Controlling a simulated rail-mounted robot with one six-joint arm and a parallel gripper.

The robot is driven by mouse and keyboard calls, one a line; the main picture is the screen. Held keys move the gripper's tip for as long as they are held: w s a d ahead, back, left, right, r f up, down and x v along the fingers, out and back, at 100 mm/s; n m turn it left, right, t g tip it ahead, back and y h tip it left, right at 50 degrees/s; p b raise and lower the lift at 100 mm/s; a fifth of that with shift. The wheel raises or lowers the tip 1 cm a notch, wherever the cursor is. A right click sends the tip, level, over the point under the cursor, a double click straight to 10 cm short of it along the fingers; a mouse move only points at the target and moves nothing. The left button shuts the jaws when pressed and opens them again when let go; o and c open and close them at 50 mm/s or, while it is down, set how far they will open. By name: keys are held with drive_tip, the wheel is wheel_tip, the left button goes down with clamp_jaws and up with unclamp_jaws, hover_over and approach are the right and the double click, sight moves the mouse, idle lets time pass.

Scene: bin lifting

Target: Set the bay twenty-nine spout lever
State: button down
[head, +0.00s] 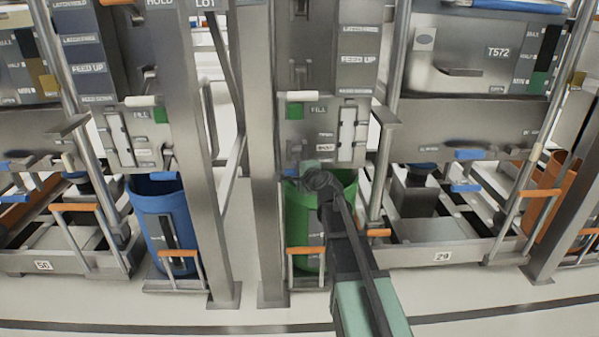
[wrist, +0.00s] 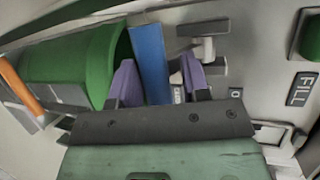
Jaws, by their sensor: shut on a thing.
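My gripper (head: 313,172) reaches to the panel above a green bin (head: 305,222) in the middle bay of the head view. In the wrist view, the purple fingertips of my gripper (wrist: 159,80) are on either side of a blue lever (wrist: 148,52), shut on it. A bit of this blue lever shows beside my gripper in the head view (head: 290,172); the rest is hidden behind my arm. The number plate 29 (head: 442,256) is on the low frame to the right, where another blue lever (head: 469,155) hangs under the T572 hopper.
A green FILL button (head: 295,110) sits on the panel above my gripper; it also shows in the wrist view (wrist: 312,38). Steel posts (head: 262,150) flank the bay. A blue bin (head: 165,215) stands left. Orange-handled rails (head: 305,251) stand low in front. The front floor is clear.

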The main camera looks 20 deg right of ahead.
drive_tip(key=shift+w+f, duration=0.1)
drive_tip(key=shift+w, duration=0.4)
drive_tip(key=c, duration=1)
unclamp_jaws()
drive_tip(key=shift+d, duration=0.1)
drive_tip(key=shift+o, duration=0.9)
drive_tip(key=shift+w+f, duration=0.15)
drive_tip(key=shift+f, duration=0.05)
drive_tip(key=shift+s, duration=0.4)
drive_tip(key=a+p+v, duration=0.1)
drive_tip(key=p+v, duration=0.2)
drive_tip(key=v, duration=0.7)
drive_tip(key=shift+s+d+r, duration=0.2)
drive_tip(key=shift+d, duration=0.3)
